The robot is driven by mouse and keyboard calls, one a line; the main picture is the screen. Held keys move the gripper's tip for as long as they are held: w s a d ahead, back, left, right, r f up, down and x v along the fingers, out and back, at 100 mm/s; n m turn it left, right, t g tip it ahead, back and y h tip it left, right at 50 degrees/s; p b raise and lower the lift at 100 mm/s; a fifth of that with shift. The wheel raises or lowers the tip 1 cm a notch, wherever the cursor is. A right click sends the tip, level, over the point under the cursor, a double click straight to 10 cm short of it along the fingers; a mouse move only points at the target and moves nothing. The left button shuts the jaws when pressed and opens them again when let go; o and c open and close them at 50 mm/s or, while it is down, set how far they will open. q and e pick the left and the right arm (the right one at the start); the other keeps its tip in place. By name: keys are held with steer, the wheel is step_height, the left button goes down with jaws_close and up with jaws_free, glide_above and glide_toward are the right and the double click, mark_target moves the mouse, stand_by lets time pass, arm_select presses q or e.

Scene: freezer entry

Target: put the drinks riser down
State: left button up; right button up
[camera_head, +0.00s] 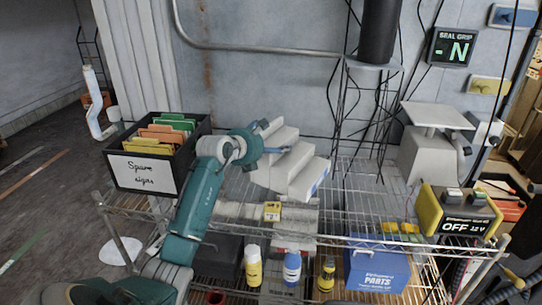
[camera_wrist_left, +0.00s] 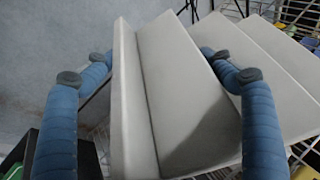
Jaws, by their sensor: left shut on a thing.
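The drinks riser (camera_head: 297,168) is a pale grey-white stepped block at the back middle of the wire shelf (camera_head: 345,200) in the head view. Its steps run at a slant. I cannot tell whether its underside touches the wires. My left gripper (camera_head: 268,143) reaches in from the left and is shut on the riser near its upper end. In the left wrist view the riser (camera_wrist_left: 185,95) fills the middle, with blue fingers of my left gripper (camera_wrist_left: 158,66) on both sides of it. My right gripper is not in view.
A black "Spare signs" box (camera_head: 143,172) stands left of the riser. A grey scale-like device (camera_head: 425,150) and a yellow "OFF" unit (camera_head: 458,212) stand right. Bottles (camera_head: 291,268) and a blue parts box (camera_head: 375,268) are at the front, lower down. Bare wire shelf lies right of the riser.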

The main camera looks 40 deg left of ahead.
arm_select(q)
steer(key=shift+f, duration=0.55)
step_height(320, 180, down, 4)
steer(key=shift+r+p, duration=0.2)
steer(key=shift+p, duration=0.2)
steer(key=shift+f, duration=0.4)
steer(key=o, duration=1.3)
steer(key=shift+f, duration=0.1)
steer(key=shift+o, duration=1.4)
steer(key=shift+s, duration=0.1)
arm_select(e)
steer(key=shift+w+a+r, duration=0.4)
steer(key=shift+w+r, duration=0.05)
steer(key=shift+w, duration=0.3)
